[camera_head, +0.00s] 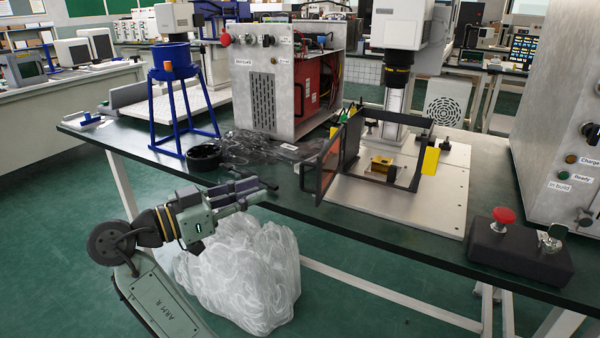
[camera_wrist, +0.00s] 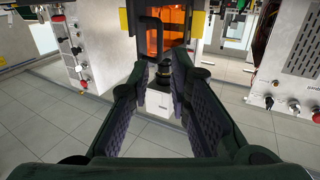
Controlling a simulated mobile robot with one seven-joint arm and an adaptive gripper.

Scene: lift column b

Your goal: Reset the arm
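My arm (camera_head: 165,225) is bent at the lower left of the head view, with its dark round joint to the left. The wrist picture looks upside down. The orange window (camera_wrist: 164,35) of the hinged frame shows beyond the fingertips.
The hinged frame (camera_head: 335,165) stands open on a pale plate, around a small brass block (camera_head: 380,165). A blue stand (camera_head: 178,100), a black ring (camera_head: 204,157) and dark film lie behind my gripper. A red-button box (camera_head: 510,245) sits at the bench's right end.

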